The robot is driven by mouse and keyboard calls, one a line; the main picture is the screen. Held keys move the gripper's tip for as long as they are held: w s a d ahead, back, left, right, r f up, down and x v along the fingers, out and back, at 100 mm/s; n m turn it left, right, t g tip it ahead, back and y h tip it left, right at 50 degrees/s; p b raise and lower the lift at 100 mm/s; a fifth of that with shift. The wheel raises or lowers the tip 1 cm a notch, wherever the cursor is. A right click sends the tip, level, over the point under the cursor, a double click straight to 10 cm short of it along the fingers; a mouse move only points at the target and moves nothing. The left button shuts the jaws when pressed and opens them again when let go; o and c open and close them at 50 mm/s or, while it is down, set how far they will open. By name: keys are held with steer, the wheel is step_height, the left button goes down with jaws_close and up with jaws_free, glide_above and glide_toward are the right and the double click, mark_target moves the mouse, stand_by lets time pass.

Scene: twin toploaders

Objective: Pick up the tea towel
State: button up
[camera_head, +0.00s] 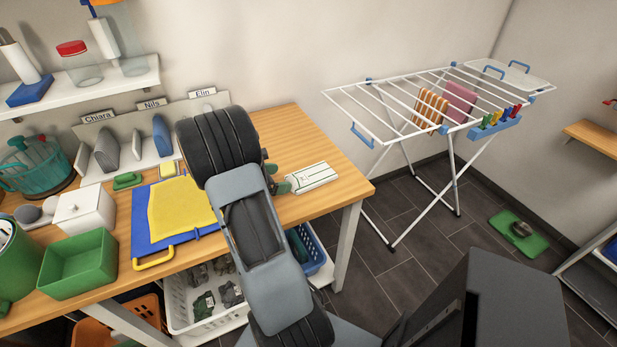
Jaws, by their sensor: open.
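A folded white cloth with dark green stripes, which looks like the tea towel (313,178), lies flat on the wooden table (300,130) near its right front edge. The fingers are partly hidden by my arm. I cannot tell whether a fingertip touches the cloth's left end. An orange-striped cloth (430,108) and a pink cloth (459,101) hang on the drying rack (385,104).
A blue board with a yellow cloth (181,207), a green bin (78,264) and a white box (84,211) stand left on the table. A name-labelled rack (140,155) is behind. White and blue baskets (306,250) sit below. The table's back right is clear.

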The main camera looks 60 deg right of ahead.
mark_target(292, 178)
steer(key=shift+x, duration=1.9)
steer(key=shift+s, duration=0.1)
steer(key=shift+a, duration=0.1)
steer(key=c, duration=1.1)
